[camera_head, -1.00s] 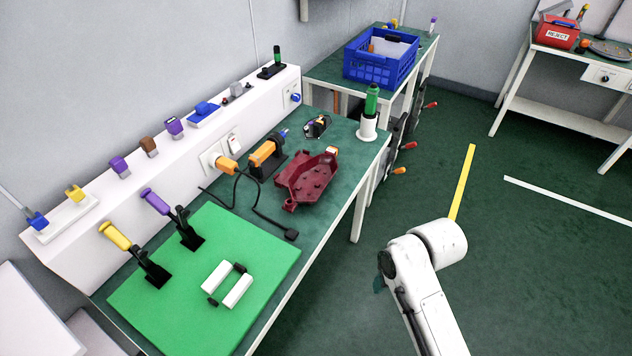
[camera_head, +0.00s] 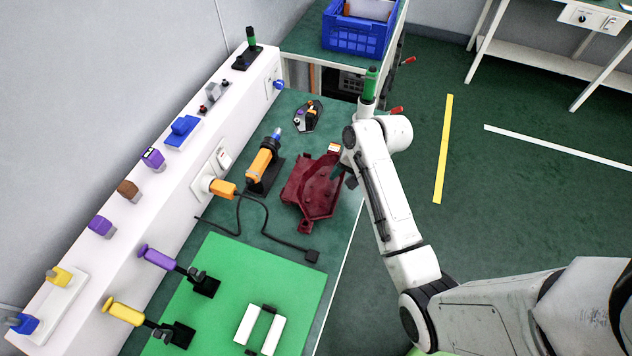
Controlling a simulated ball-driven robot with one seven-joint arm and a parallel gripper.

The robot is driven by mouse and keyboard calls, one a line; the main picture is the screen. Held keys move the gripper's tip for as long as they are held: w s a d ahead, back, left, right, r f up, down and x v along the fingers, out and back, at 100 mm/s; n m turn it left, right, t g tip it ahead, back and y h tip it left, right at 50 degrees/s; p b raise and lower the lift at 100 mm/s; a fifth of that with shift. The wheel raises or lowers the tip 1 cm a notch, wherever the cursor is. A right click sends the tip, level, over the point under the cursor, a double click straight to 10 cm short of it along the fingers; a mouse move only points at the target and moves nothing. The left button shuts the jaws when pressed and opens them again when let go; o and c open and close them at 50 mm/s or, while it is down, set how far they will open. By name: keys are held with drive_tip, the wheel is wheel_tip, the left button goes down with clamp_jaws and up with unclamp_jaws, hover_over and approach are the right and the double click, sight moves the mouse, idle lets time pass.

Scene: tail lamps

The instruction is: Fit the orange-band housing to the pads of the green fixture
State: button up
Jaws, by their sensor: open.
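A dark red housing (camera_head: 301,195) lies open side up on the dark green bench, with a small white and orange patch (camera_head: 334,147) at its far corner. My gripper (camera_head: 344,177) is open at the housing's right edge; whether it touches is unclear, and my arm hides part of that edge. The green fixture (camera_head: 228,287) is a flat bright green plate nearer on the bench. Two white pads (camera_head: 247,323) stand on it with small black blocks between them. A purple-handled clamp (camera_head: 165,260) and a yellow-handled clamp (camera_head: 135,315) stand at its left.
An orange tool (camera_head: 260,165) in a black stand and a black cable (camera_head: 265,233) lie left of the housing. A green-topped white post (camera_head: 369,90) stands beyond it. A white ledge (camera_head: 165,205) with small parts runs along the left. The floor right of the bench is clear.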

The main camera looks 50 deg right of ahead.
sight(336, 188)
drive_tip(key=x, duration=0.4)
drive_tip(key=shift+f, duration=0.2)
drive_tip(key=shift+s, duration=0.1)
clamp_jaws()
idle(0.3)
